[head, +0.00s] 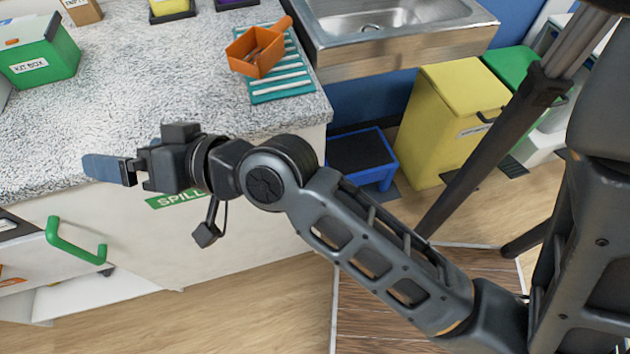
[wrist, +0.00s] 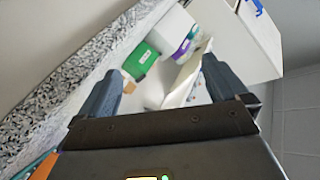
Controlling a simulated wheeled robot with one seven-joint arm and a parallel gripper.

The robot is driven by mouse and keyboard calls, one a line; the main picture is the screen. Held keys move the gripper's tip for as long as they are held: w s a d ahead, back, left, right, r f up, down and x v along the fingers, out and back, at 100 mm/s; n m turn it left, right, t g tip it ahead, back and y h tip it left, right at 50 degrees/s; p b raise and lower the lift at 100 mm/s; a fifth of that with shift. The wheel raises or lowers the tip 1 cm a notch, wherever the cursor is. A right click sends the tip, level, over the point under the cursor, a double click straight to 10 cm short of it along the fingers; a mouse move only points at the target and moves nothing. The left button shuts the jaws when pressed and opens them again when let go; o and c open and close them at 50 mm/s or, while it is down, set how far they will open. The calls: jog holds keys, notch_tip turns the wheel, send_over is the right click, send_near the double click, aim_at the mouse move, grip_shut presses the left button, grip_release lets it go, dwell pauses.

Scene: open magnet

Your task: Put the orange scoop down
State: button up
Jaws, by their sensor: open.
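A green kit box (head: 42,62) stands on the counter at the far left. A metal sink (head: 385,22) is right of the cloth. A yellow bin (head: 445,120) and a blue step stool (head: 362,160) stand on the floor. A drawer with a green handle (head: 77,243) sticks out below.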

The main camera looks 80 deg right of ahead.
jog(key=s+a+f+n+g, duration=0.1)
jog(key=s+a+f+n, duration=0.15)
jog(key=s, duration=0.45)
jog(key=s+a+f+n, duration=0.1)
jog(key=s+a+f, duration=0.2)
jog(key=s, duration=0.5)
jog(key=s+r+n+y, duration=0.2)
jog(key=s+n, duration=0.4)
jog(key=s, duration=0.4)
jog(key=shift+s+d+y, duration=0.3)
jog(key=shift+s, duration=0.1)
